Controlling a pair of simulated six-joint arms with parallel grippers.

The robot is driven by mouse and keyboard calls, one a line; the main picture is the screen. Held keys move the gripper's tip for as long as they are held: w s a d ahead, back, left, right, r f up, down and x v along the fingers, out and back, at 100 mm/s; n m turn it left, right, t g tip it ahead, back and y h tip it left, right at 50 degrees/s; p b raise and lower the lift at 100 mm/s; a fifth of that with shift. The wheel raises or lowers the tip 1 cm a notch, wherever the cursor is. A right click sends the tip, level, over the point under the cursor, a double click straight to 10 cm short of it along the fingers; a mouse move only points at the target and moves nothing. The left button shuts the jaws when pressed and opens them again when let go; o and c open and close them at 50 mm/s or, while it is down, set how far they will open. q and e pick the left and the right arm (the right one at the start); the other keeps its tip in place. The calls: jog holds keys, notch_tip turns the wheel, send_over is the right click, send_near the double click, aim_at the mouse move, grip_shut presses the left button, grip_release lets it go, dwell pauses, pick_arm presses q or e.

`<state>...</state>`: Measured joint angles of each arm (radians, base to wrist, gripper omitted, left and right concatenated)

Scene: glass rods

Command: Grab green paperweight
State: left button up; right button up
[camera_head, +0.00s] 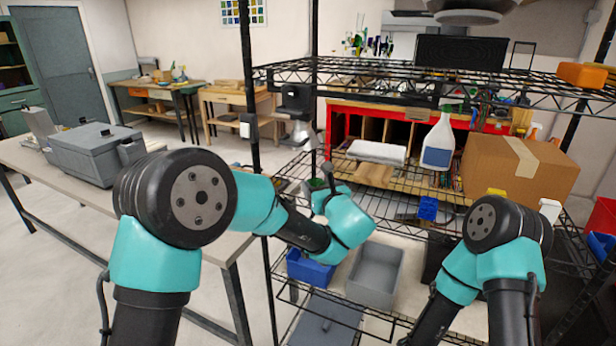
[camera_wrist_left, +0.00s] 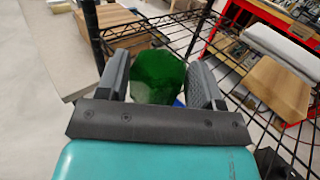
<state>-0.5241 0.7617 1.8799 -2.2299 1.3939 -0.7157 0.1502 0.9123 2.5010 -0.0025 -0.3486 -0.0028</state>
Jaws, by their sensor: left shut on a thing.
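The green paperweight (camera_wrist_left: 158,80) is a dark green, faceted glass piece in the left wrist view. It sits between the two grey fingers of my left gripper (camera_wrist_left: 160,72), which is shut on it.
A black wire rack (camera_head: 400,85) stands ahead, with a cardboard box (camera_head: 520,165), a white spray bottle (camera_head: 438,145), a white folded cloth (camera_head: 377,152), a grey bin (camera_head: 375,275) and a blue bin (camera_head: 310,268). A table (camera_head: 80,180) with a grey case (camera_head: 95,152) is at left.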

pick_arm(q)
jog(key=v, duration=0.7)
jog(key=shift+a, duration=0.1)
